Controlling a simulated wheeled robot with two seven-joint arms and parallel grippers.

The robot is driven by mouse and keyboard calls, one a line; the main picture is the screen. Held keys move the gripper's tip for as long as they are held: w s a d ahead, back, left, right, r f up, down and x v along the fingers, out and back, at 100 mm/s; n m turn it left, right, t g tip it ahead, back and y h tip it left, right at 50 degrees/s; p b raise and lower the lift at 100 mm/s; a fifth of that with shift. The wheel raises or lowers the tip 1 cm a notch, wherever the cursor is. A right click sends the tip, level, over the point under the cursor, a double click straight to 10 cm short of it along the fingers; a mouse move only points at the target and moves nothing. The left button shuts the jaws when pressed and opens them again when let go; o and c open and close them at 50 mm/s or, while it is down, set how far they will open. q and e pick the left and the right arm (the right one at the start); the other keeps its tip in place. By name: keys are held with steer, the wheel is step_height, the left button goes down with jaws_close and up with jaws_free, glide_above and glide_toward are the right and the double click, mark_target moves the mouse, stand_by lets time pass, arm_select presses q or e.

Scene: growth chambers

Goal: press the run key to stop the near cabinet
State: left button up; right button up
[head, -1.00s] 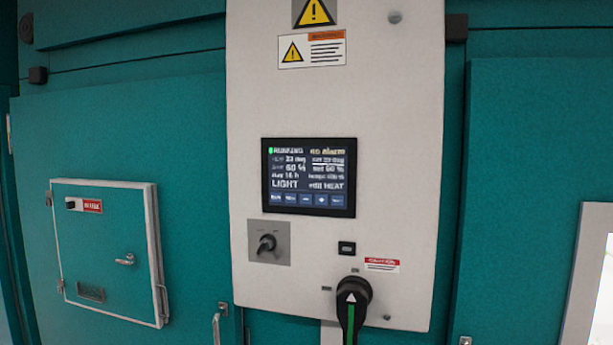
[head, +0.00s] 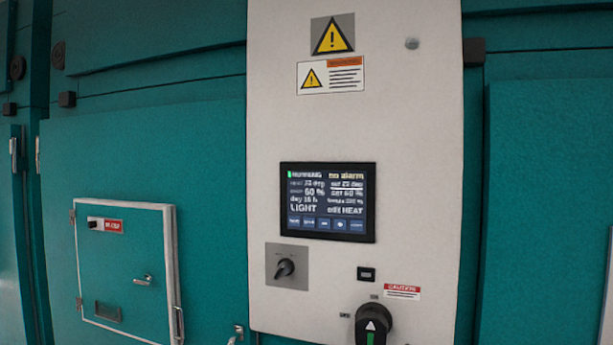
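The near cabinet's white control panel (head: 430,130) fills the middle of the head view. Its dark touchscreen (head: 328,202) reads RUNNING with a green mark, "no alarm" and LIGHT, with further small readings. A row of several blue keys runs along the screen's bottom; the leftmost, which looks like the run key (head: 294,221), has a label too blurred to read surely. Neither of my grippers is in view.
Below the screen are a rotary switch (head: 286,267), a small black button (head: 366,274) and a large black handle (head: 373,325) with a green stripe. A small white-framed hatch (head: 125,270) stands at left on the teal wall.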

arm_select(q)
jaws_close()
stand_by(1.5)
